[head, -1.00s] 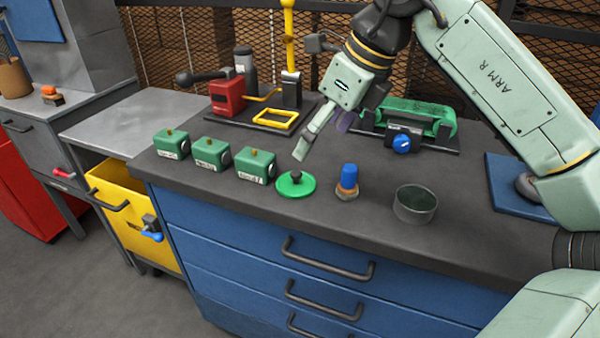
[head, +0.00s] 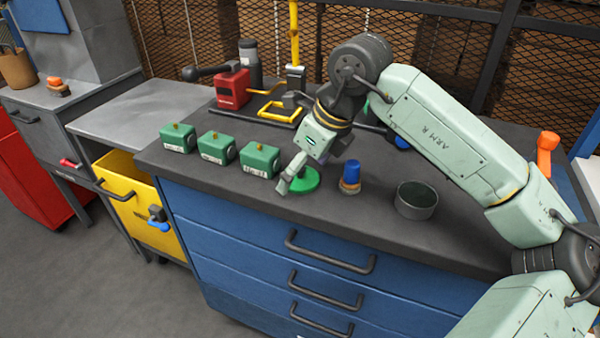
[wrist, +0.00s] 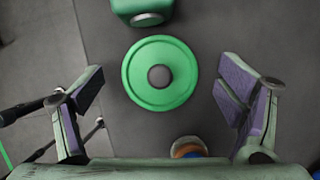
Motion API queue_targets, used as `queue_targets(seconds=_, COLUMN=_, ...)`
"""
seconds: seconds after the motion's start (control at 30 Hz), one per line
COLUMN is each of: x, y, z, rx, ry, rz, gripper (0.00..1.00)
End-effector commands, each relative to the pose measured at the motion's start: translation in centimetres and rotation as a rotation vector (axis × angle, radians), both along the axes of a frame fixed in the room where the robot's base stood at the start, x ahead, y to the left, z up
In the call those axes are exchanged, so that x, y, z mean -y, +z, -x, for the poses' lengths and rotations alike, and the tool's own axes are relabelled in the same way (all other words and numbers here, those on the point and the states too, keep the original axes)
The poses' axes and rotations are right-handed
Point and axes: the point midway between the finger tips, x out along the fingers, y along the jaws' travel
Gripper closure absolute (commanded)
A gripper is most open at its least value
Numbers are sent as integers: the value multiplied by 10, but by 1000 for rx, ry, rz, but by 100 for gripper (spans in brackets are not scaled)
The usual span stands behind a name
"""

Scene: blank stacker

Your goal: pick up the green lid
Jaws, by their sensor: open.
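The green lid (head: 307,181) is a round disc lying flat on the dark bench top near its front edge. In the wrist view the lid (wrist: 140,88) shows whole, with a dark round knob (wrist: 159,76) at its centre. My gripper (head: 290,185) is over the lid in the head view and hides its left part and knob. I cannot tell the exact height above the lid.
A green box (head: 260,160) stands just left of the lid, with two more beyond it. A blue-capped item (head: 350,177) stands close on the right, then an open grey cylinder (head: 416,200). A red device (head: 233,88) and yellow frame (head: 280,112) are behind.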

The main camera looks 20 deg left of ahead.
Motion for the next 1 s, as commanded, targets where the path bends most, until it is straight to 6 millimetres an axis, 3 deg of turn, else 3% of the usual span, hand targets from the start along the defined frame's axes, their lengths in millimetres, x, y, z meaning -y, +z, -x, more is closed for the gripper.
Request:
queue_targets(seconds=0.17, x=0, y=0, z=0, rx=0, ry=0, rz=0, gripper=14)
queue_targets(seconds=0.8, x=0, y=0, z=0, rx=0, ry=0, rz=0, gripper=56)
queue_targets(seconds=1.0, x=0, y=1, z=0, rx=1, ry=0, rz=0, gripper=56)
